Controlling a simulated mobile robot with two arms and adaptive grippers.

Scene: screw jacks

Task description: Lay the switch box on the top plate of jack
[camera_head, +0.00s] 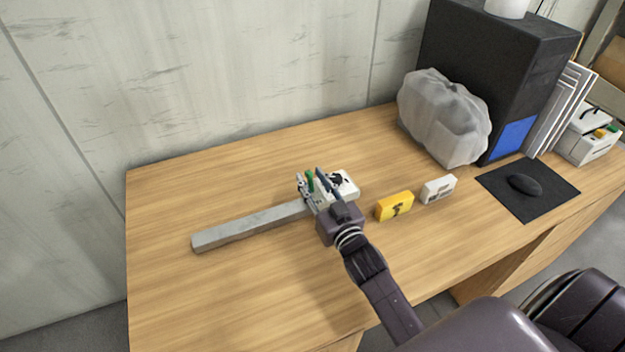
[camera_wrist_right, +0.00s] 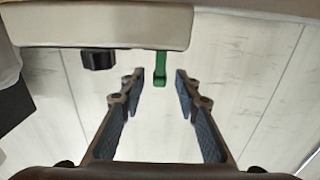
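A white box-like thing (camera_head: 347,185) with a black knob sits mid-desk, partly hidden by my right gripper (camera_head: 313,183). The gripper is open, its fingers on either side of a green upright part (camera_head: 310,181). The right wrist view shows the green part (camera_wrist_right: 160,68) between the parted fingertips (camera_wrist_right: 158,82), with a gap on each side, and a black knob (camera_wrist_right: 98,58) under a pale edge (camera_wrist_right: 100,25). A yellow box (camera_head: 395,206) and a small white box (camera_head: 438,189) stand to the right. I cannot tell which is the switch box or the jack. My left gripper is out of view.
A long grey bar (camera_head: 250,225) lies on the desk (camera_head: 240,290) to the left, its right end near the gripper. A bagged grey bundle (camera_head: 443,115), a black case (camera_head: 495,60), and a mouse (camera_head: 526,184) on a dark mat are at the right. The front left is clear.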

